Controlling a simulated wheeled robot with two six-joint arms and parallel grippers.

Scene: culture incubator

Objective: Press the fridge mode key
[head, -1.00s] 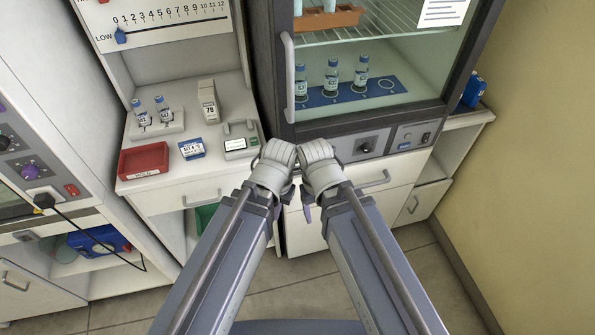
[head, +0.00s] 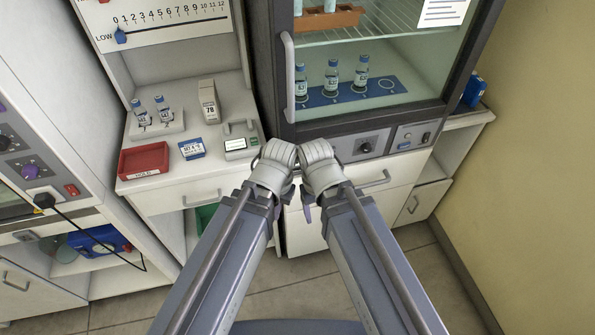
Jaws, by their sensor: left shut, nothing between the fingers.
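The fridge (head: 440,110) stands at the upper middle with its glass door closed. I cannot tell which of these is the mode key. My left gripper (head: 272,174) is at the end of the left arm, low in front of the fridge, shut and empty, touching no control. My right gripper (head: 322,172) is close beside it; its fingers are hidden behind the wrist.
A white bench (head: 150,200) left of the fridge holds a red tray (head: 144,160), a blue-white label block (head: 192,149), a small device (head: 240,143) and two vials. The fridge door handle (head: 289,78) sticks out. A yellow wall (head: 530,160) bounds the right.

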